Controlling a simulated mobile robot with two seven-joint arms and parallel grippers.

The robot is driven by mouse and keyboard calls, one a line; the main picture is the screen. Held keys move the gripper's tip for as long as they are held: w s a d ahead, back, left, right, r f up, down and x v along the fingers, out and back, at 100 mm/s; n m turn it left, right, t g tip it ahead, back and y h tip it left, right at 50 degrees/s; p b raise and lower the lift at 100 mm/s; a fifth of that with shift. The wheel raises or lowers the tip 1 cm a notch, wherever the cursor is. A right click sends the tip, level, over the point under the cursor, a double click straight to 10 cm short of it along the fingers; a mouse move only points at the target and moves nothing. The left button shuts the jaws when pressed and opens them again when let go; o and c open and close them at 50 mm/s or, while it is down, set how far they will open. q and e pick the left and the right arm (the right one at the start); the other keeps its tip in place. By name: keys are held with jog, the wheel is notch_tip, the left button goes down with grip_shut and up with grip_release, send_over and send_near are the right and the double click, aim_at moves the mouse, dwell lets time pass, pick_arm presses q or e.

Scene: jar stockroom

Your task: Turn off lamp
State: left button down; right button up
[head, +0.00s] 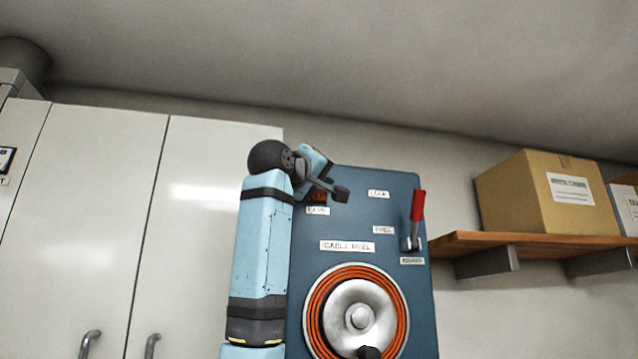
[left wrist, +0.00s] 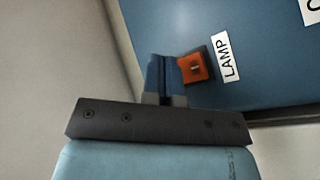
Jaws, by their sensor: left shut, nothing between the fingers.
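The orange lamp switch (head: 318,197) sits near the upper left of the blue panel (head: 385,265), above a small white label. In the left wrist view the switch (left wrist: 194,68) is an orange square with a small light part at its middle, beside the label LAMP (left wrist: 225,58). My left gripper (head: 341,194) is shut and empty, in front of the panel's upper left. In the left wrist view its closed fingers (left wrist: 163,76) are just left of the switch and look very near it. I cannot tell if they touch. My right gripper is out of view.
The panel also carries a red-handled lever (head: 418,207) at right and a cable reel (head: 314,312) below. White cabinets (head: 145,210) stand at left. A wooden shelf (head: 535,240) with a cardboard box (head: 545,195) is at right.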

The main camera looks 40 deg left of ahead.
pick_arm(q)
jog(key=s+d, duration=0.1)
jog(key=s+d+b, duration=0.2)
jog(key=d, duration=0.1)
jog(key=shift+s+f, duration=0.1)
jog(key=shift+f, duration=0.2)
jog(key=shift+a, duration=0.15)
dwell(0.4)
